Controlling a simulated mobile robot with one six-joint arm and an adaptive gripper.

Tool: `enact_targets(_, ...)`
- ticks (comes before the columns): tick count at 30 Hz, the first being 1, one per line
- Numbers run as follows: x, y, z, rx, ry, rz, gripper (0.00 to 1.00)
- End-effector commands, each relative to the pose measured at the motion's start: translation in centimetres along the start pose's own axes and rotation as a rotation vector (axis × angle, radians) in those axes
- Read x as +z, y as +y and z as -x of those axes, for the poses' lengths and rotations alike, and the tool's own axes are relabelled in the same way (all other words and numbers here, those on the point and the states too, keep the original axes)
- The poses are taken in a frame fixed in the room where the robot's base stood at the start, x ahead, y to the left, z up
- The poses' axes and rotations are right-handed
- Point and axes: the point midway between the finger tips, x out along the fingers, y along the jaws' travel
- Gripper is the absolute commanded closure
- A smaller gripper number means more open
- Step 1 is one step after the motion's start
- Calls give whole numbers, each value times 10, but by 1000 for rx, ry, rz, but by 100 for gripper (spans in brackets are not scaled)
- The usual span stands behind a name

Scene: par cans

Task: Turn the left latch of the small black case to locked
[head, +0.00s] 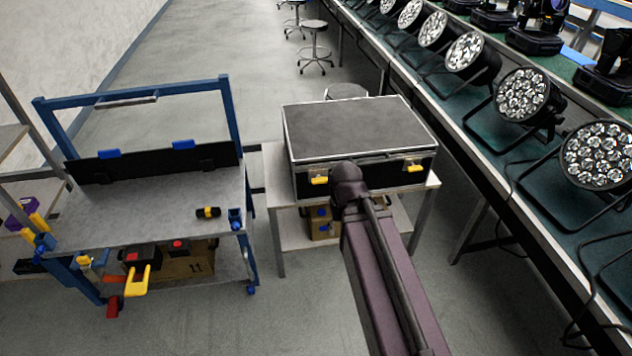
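The small black case (355,128) stands shut on a light-topped table, with pale metal edges and its front towards me. Its left latch (319,180) is yellow and sits on the front face, just left of my arm's dark rounded end. It is too small to tell its turn angle for certain. The right latch (413,167) is also yellow, on the front face to the right of my arm. My arm reaches up from the bottom and covers the middle of the case front. My gripper's fingers are hidden behind the arm's end, and I cannot tell whether they touch anything.
A blue-framed cart (150,212) with a yellow-black item (208,212) on top stands at left. The case's table (275,185) has boxes on its lower shelf. A long bench (515,200) with several par cans runs along the right. Stools (314,28) stand behind; floor between is clear.

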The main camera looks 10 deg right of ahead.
Motion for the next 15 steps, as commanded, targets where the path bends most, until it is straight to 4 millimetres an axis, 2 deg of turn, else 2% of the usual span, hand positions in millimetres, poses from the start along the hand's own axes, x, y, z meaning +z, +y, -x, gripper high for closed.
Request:
enact_targets(1,0,0,0,0,0,0,34)
enact_targets(4,-1,0,-1,0,3,0,4)
enact_targets(5,-1,0,-2,0,5,0,0)
enact_targets(11,-11,0,-16,0,47,0,0)
enact_targets(13,-17,13,-24,0,75,6,0)
enact_targets(15,-25,16,-33,0,109,6,0)
